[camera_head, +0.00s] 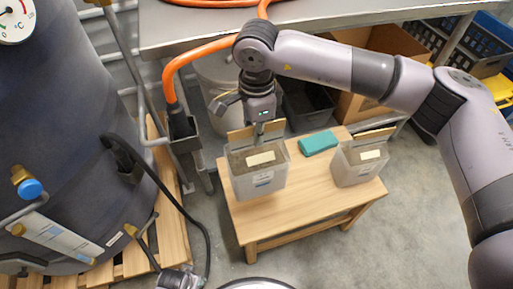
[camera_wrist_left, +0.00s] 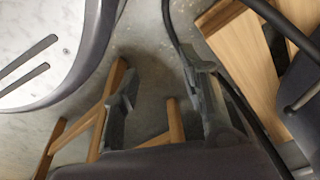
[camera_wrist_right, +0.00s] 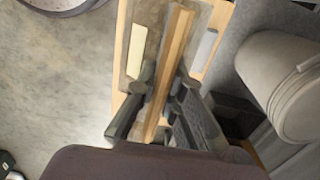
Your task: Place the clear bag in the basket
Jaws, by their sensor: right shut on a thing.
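A clear bag (camera_head: 258,182) with brownish contents, a pale label and a wooden strip along its top is at the left end of the small wooden table. My right gripper (camera_head: 259,130) is above it, shut on the strip; the strip also runs between its fingers in the right wrist view (camera_wrist_right: 160,104). A second similar clear bag (camera_head: 357,172) stands at the table's right end. A dark basket (camera_head: 307,107) is on the floor behind the table, partly hidden by my right arm. My left gripper (camera_wrist_left: 165,100) is low at the lower left, open and empty.
A teal block (camera_head: 318,142) lies between the bags on the wooden table (camera_head: 300,210). A grey tank (camera_head: 70,130) on a pallet fills the left. A white bucket (camera_wrist_right: 285,85), a steel bench (camera_head: 190,25) and an orange hose (camera_head: 200,52) are behind.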

